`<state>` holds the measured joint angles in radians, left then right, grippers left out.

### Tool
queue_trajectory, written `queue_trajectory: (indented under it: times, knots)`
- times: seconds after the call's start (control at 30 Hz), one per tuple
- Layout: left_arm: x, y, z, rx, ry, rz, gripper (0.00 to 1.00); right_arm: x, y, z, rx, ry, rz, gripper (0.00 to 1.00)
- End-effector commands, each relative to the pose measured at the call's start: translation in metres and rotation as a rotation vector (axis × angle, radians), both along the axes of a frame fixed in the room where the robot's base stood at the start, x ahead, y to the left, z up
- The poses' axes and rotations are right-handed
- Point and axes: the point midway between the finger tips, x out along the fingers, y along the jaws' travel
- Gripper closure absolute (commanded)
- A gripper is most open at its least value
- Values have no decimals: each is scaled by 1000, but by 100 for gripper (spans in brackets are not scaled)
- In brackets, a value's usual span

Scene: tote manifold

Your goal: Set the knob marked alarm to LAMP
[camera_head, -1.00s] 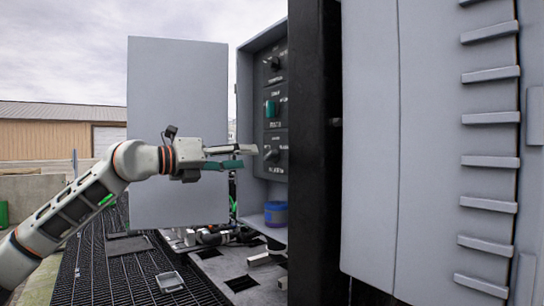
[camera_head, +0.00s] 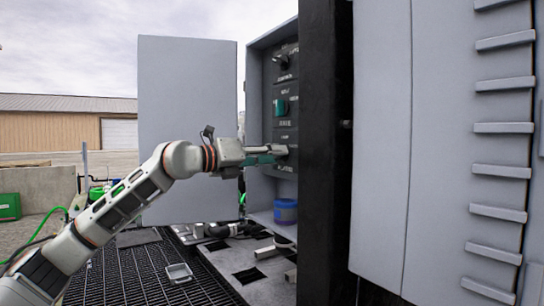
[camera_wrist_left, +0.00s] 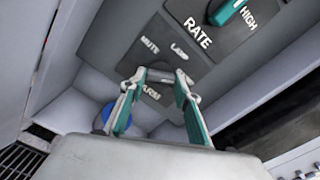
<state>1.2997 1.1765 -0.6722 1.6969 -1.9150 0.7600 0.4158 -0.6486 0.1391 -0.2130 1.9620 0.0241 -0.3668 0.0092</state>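The alarm knob (camera_wrist_left: 160,76) is a small grey knob on the lowest dark plate of the control column. In the left wrist view its plate carries the words MUTE at upper left, LAMP (camera_wrist_left: 179,52) at upper right and a partly covered ALARM (camera_wrist_left: 150,91) below. My left gripper (camera_wrist_left: 160,80) reaches the plate, its two teal-padded fingers apart with the knob between their tips. I cannot tell whether they press on it, and the knob's pointing direction is unclear. In the head view the left gripper (camera_head: 284,151) covers the knob. My right gripper is out of view.
The teal RATE knob (camera_wrist_left: 226,10) is above the alarm plate, also seen in the head view (camera_head: 280,107). Another knob (camera_head: 281,61) is at the top. The open cabinet door (camera_head: 187,110) stands left, a dark post (camera_head: 322,200) right. A blue container (camera_head: 286,212) sits below.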

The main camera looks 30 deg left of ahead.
Motion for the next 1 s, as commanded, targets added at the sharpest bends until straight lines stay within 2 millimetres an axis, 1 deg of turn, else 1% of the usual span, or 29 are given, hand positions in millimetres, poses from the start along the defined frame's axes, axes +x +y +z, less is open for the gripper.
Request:
queue_trajectory:
  times: [0.27,0.47,0.67,1.0]
  knots:
    - [0,0,0,-8,4,1,90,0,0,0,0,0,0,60]
    - [0,0,-1,-62,27,-1,90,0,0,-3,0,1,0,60]
    - [0,-1,-1,-187,78,-1,90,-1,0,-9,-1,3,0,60]
    - [0,-1,0,-479,199,-1,90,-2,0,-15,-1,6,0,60]
